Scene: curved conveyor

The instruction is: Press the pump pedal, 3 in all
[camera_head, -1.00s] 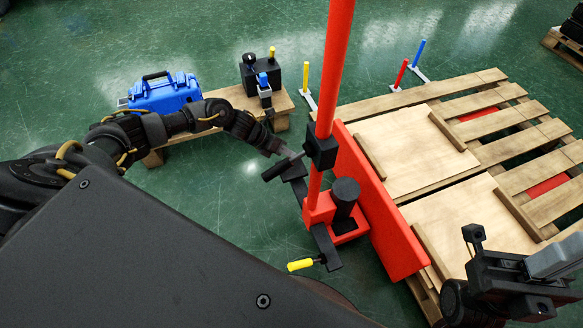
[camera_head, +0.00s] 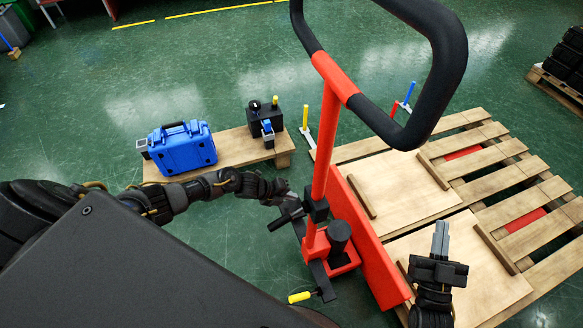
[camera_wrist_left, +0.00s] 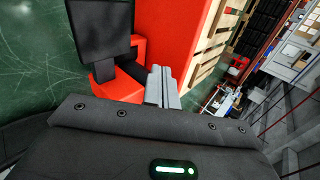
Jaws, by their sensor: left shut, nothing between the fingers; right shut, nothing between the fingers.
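The red pallet jack has a black handle loop (camera_head: 440,45), a red mast (camera_head: 325,150) and a black pump cylinder (camera_head: 340,232). A black pad on a bar (camera_head: 284,219), which looks like the pump pedal, sticks out left of the mast. A yellow-tipped lever (camera_head: 300,297) is lower down. My left gripper (camera_head: 290,204) is shut and empty at the pad's upper side, partly hidden; I cannot tell if they touch. Its grey fingers (camera_wrist_left: 162,88) show beside red and black jack parts in the left wrist view. My right gripper (camera_head: 440,240) is shut and empty, over the pallet.
A wooden pallet (camera_head: 480,205) with plywood sheets lies right of the jack. A low wooden bench (camera_head: 235,150) behind my left arm holds a blue case (camera_head: 183,150) and a black box (camera_head: 262,118). Coloured posts stand nearby. The green floor behind is largely clear.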

